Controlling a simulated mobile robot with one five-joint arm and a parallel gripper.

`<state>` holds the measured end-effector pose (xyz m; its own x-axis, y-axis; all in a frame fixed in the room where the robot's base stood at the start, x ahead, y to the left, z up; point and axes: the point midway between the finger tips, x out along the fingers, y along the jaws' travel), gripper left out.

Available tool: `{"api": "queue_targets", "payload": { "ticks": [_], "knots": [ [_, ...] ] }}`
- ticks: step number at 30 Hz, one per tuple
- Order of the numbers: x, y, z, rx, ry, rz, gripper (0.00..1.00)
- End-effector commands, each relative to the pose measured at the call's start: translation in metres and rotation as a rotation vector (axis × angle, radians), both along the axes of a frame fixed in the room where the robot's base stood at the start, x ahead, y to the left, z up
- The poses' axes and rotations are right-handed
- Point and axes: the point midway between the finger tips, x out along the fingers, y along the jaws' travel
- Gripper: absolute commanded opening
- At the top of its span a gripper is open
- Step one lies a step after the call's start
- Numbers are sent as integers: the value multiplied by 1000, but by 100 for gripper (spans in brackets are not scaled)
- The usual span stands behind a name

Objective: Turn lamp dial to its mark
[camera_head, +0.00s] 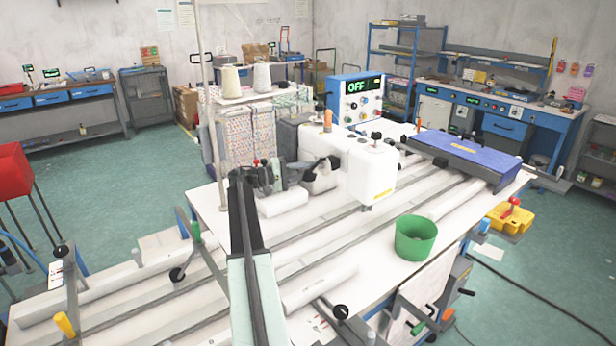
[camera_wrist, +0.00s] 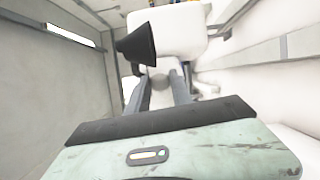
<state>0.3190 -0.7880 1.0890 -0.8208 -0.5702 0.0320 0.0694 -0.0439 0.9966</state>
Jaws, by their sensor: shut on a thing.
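The sewing machine's white head (camera_head: 373,172) stands on the long white table. A black cone-shaped part, which looks like the lamp shade (camera_head: 335,162), sticks out at its left side. It also shows in the wrist view (camera_wrist: 137,45). My gripper (camera_head: 312,171) reaches in from the left beside the machine. In the wrist view its two grey fingers (camera_wrist: 160,84) close around a small round grey knob, which looks like the lamp dial (camera_wrist: 159,76). The fingers hide part of it, and I cannot make out its mark or pointer.
A control box (camera_head: 356,98) behind the machine shows OFF. Thread cones (camera_head: 262,77) stand on a rack at the back. A green bin (camera_head: 415,238) and a blue padded piece (camera_head: 465,152) are on the right. Long rails cross the table.

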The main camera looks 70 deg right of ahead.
Motion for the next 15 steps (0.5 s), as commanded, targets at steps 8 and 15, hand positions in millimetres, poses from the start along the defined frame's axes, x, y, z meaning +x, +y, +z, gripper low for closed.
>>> {"api": "queue_targets", "payload": {
  "ticks": [8,15],
  "knots": [
    [-1,1,-3,62,91,-1,0],
    [0,1,-2,80,119,-1,0]
  ]
}}
